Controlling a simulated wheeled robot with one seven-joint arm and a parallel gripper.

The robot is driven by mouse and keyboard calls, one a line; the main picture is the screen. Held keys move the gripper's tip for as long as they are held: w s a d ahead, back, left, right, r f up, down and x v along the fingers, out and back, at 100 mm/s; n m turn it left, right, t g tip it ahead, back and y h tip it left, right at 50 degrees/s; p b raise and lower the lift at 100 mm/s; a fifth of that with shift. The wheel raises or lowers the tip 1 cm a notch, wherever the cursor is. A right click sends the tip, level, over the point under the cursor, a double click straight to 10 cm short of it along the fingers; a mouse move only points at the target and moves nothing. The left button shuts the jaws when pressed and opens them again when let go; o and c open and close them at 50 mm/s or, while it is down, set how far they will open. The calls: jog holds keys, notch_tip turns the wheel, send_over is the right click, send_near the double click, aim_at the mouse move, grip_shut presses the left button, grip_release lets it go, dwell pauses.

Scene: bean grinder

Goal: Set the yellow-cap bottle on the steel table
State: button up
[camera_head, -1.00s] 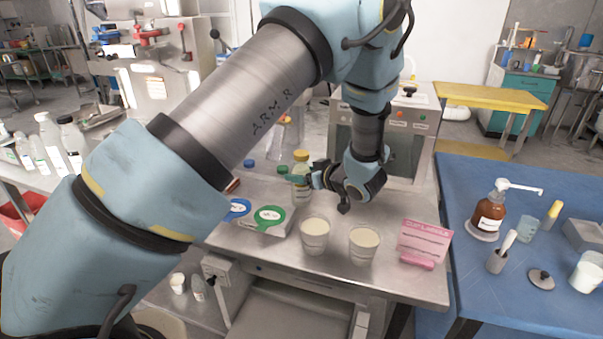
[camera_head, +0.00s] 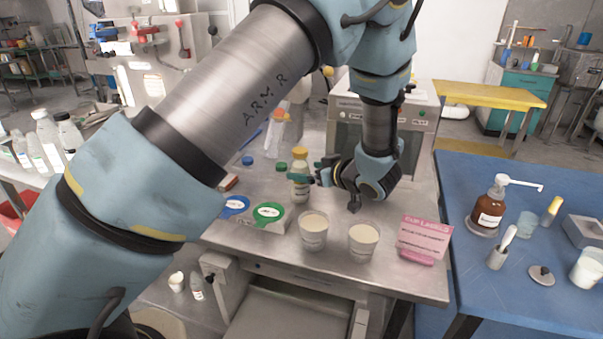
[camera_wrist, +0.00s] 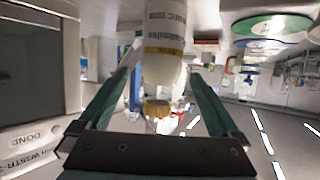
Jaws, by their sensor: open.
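The yellow-cap bottle (camera_head: 300,160) stands upright on the steel table (camera_head: 283,268), behind the two cups. Its lower part is partly hidden by my gripper (camera_head: 301,178) in the head view. The wrist view, which looks upside down, shows the bottle's pale body (camera_wrist: 163,68) and yellow cap (camera_wrist: 157,108) between the green fingers of my gripper (camera_wrist: 165,80). The fingers are open, with a visible gap on each side of the bottle.
Two filled cups (camera_head: 313,232) stand in front of my gripper, beside a pink label sign (camera_head: 424,238). Green and blue round tags (camera_head: 268,212) lie to the left. An oven-like machine (camera_head: 415,150) stands behind. A blue table (camera_head: 455,190) adjoins on the right.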

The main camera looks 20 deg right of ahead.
aim_at(295, 149)
jog(key=b+v, duration=0.1)
jog(key=v, duration=0.7)
jog(key=shift+s, duration=0.15)
jog(key=w+a+h, duration=0.1)
jog(key=w, duration=0.2)
jog(key=w+a+r+g+h, duration=0.1)
jog(key=w, duration=0.3)
jog(key=w+a+r+h, duration=0.1)
jog(key=w, duration=0.2)
jog(key=shift+w+a+m, duration=0.25)
jog(key=shift+w+m, duration=0.15)
jog(key=w+a+r+m+g+h, duration=0.1)
jog(key=w+a+g+h, duration=0.2)
jog(key=a, duration=0.5)
jog(key=s+a+m+g+y, duration=0.1)
jog(key=s+a+g, duration=0.2)
jog(key=s+a, duration=0.4)
jog(key=s+a+f+m+g+y, duration=0.1)
jog(key=s+a+g, duration=0.3)
jog(key=a, duration=1.6)
jog(key=s, duration=0.3)
jog(key=shift+a+f+y, duration=0.25)
jog(key=shift+a+y, duration=0.05)
jog(key=shift+y, duration=0.1)
